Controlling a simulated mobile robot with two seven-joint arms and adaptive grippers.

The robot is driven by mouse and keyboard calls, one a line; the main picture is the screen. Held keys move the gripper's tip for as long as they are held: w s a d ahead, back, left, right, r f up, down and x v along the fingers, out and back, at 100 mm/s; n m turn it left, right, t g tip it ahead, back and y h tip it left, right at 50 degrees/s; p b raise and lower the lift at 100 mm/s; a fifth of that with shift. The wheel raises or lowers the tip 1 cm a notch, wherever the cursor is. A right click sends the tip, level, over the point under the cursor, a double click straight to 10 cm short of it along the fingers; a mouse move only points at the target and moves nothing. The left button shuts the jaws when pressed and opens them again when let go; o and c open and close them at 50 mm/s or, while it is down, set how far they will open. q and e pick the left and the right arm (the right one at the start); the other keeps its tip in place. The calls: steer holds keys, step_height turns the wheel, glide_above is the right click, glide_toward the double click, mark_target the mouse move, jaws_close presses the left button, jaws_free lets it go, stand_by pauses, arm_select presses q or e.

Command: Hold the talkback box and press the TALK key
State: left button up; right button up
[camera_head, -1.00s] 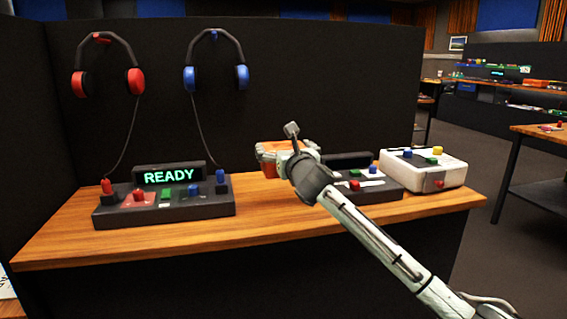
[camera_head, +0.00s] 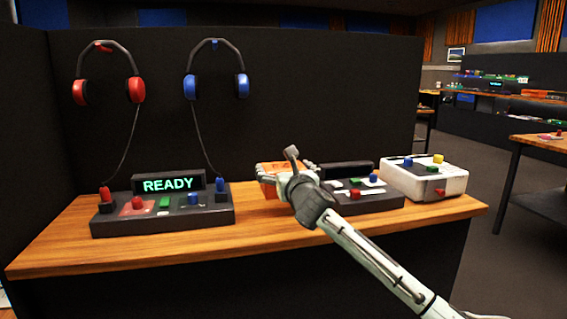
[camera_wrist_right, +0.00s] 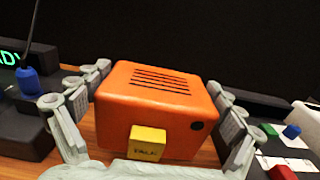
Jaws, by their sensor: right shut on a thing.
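The talkback box (camera_wrist_right: 160,85) is orange with dark slots on top. In the right wrist view its yellow TALK key (camera_wrist_right: 148,143) faces the camera on the near side, low on the face. My right gripper (camera_head: 268,180) is shut on the box, with fingers along its left and right sides. In the head view the box (camera_head: 285,166) shows only in part behind the gripper. I cannot tell whether its bottom touches the table. No finger is seen on the TALK key. My left gripper is not in view.
A black console (camera_head: 110,220) with a READY display (camera_head: 168,184) stands left on the wooden table (camera_head: 150,250). Another dark console (camera_head: 385,199) and a white box (camera_head: 455,185) stand to the right. Red and blue headsets (camera_head: 137,90) (camera_head: 242,86) hang on the partition behind.

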steer(key=shift+f+b, duration=0.85)
steer(key=shift+f, duration=1.55)
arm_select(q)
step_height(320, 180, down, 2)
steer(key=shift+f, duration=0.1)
arm_select(e)
steer(key=shift+f, duration=0.2)
steer(key=shift+f, duration=0.4)
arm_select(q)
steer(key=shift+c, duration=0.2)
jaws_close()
arm_select(e)
steer(key=shift+f, duration=0.1)
stand_by(0.3)
